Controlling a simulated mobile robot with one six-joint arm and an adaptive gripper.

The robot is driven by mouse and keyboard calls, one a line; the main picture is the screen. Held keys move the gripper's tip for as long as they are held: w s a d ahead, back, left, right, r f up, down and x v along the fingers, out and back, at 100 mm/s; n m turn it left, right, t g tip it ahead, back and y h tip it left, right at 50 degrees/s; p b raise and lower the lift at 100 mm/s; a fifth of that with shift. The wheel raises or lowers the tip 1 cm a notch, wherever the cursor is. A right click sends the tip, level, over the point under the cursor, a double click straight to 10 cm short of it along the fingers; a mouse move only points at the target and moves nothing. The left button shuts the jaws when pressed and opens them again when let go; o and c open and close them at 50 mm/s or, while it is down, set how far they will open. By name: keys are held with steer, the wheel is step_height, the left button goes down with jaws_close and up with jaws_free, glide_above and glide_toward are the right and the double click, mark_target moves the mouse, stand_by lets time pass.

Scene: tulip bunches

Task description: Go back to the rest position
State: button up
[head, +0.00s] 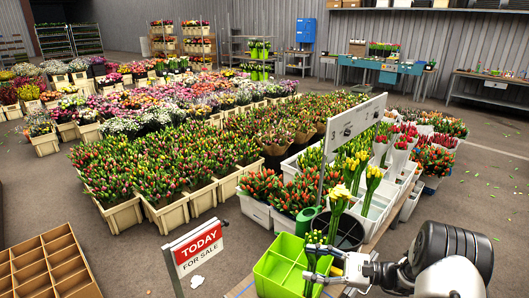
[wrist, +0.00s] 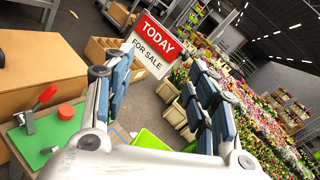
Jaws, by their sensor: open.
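My gripper (head: 312,262) is at the lower right of the head view, over the right side of the bright green crate (head: 270,268). In the wrist view my gripper (wrist: 162,68) has its two blue-padded fingers spread wide, with nothing held between them. A tulip bunch (head: 316,240) stands in the green crate right by the fingertips; I cannot tell whether they touch. Yellow tulips (head: 340,196) stand behind, at a black bucket (head: 349,232). Part of the green crate (wrist: 150,140) shows below the fingers in the wrist view.
A "TODAY FOR SALE" sign (head: 196,246) stands left of the crate; a divided wooden box (head: 45,262) is at the lower left. White crates (head: 256,210) with red tulips stand behind. A green mat (wrist: 50,140) with a red-handled tool lies left in the wrist view.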

steer(key=s+a+r+n+g+h, duration=0.3)
steer(key=s+a+r+n+h, duration=0.15)
steer(key=s+r, duration=0.3)
steer(key=s+a+r+n+g+h, duration=0.3)
steer(key=s+r+n+h, duration=0.15)
steer(key=s+r, duration=0.35)
steer(key=s+d+r+n+t+h, duration=0.1)
steer(key=s+d+n+t+h, duration=0.2)
steer(key=s, duration=0.4)
steer(key=s+d+r+n+t+h, duration=0.1)
steer(key=s+d+n+t+h, duration=0.2)
steer(key=s, duration=0.5)
steer(key=shift+s+d+r+n+h, duration=0.35)
steer(key=shift+d+n+h, duration=0.35)
steer(key=shift+h, duration=0.5)
steer(key=shift+c, duration=0.4)
